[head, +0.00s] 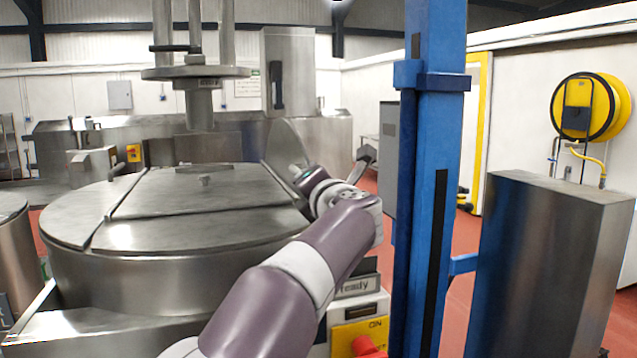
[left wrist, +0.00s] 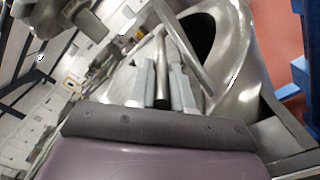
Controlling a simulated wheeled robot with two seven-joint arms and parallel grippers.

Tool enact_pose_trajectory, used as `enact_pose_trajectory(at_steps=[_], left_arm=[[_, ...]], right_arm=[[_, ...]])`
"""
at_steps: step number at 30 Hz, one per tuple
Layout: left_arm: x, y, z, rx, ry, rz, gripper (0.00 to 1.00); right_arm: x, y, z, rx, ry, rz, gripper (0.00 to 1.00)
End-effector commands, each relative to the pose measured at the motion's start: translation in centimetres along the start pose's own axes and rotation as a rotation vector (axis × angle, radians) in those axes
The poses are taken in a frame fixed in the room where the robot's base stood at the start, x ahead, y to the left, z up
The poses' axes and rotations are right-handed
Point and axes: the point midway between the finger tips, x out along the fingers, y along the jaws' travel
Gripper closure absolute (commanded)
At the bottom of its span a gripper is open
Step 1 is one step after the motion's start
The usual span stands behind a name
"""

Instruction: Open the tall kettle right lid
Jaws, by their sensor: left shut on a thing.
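The tall kettle (head: 120,275) is a wide steel drum at the left of the head view, with flat lid panels (head: 200,190) on top. Its right lid (head: 287,143) stands tilted up at the right side of the top. In the left wrist view a dark kettle opening (left wrist: 199,36) shows beside a thin steel lid plate (left wrist: 183,45). My left gripper (left wrist: 162,68) is shut on a dark bar, the lid handle (left wrist: 161,85), between its fingers. In the head view my left wrist hides most of the fingers. My right gripper is not in view.
A blue column (head: 425,200) stands close to the right of my arm, with a steel cabinet (head: 550,270) beyond it. A control box with a red button (head: 368,346) sits below my forearm. A mixer head (head: 198,90) hangs above the kettle.

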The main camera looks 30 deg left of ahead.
Motion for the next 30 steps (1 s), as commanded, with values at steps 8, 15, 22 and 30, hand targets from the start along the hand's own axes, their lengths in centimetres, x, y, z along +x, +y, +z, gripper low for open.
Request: enact_pose_trajectory(at_steps=[8,15,22,30], left_arm=[[-0.1,0.9,0.2,-0.007,-0.004,0.015,1.0],[-0.1,0.6,0.1,-0.004,-0.002,0.009,0.56],[-0.1,0.1,0.2,0.0,-0.001,0.005,0.56],[-2.1,-0.1,0.0,-0.002,-0.004,0.002,0.56]], right_arm=[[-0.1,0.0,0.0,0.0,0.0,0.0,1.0],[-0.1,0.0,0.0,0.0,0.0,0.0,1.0],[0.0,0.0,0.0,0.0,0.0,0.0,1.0],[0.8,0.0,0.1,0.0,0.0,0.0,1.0]])
